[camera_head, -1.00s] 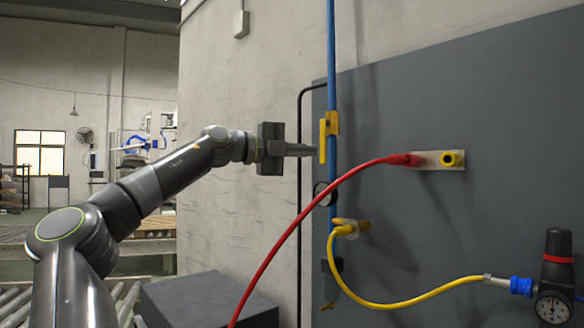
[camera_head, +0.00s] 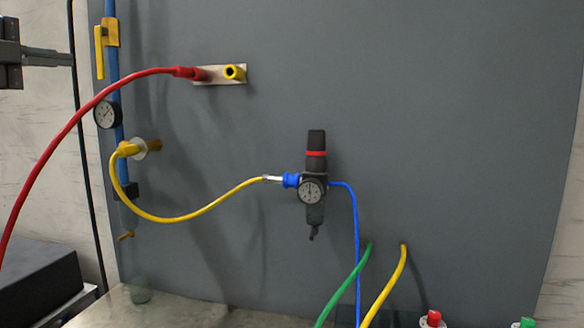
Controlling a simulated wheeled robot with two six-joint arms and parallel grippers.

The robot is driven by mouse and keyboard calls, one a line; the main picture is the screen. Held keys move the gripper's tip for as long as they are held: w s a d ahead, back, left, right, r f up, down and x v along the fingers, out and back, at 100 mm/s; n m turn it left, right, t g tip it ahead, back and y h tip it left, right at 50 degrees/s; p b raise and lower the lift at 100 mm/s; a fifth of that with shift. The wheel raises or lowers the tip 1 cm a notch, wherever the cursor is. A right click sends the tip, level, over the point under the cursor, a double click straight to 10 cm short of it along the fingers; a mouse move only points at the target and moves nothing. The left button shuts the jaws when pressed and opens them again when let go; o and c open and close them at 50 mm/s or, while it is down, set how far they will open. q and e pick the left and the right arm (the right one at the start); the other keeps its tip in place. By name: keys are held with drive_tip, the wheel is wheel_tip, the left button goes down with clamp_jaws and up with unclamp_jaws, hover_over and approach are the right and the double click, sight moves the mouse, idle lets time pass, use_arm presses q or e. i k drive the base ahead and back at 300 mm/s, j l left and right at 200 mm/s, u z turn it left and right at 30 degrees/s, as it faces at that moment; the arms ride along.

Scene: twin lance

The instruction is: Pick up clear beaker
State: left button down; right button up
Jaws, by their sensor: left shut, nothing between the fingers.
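A small see-through, greenish shape (camera_head: 138,292), which looks like the clear beaker, stands on the bench top at the lower left, close to the grey panel. It is faint and its outline is hard to make out. My left gripper (camera_head: 66,58) is at the upper left edge, its fingers together and empty, pointing right. It is well above and left of the clear shape, not touching anything. Most of my left arm is out of view. My right gripper is not in view.
A red hose (camera_head: 75,120) arcs across the left. A blue pipe (camera_head: 113,75) with a yellow valve, gauge and yellow hose (camera_head: 190,217) is near the clear shape. A black regulator (camera_head: 316,180) is mid-panel. A dark box (camera_head: 35,285) sits lower left.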

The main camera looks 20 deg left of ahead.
sight(141, 290)
drive_tip(key=k+j, duration=0.15)
drive_tip(key=k, duration=0.35)
drive_tip(key=k+j, duration=0.2)
drive_tip(key=k, duration=0.25)
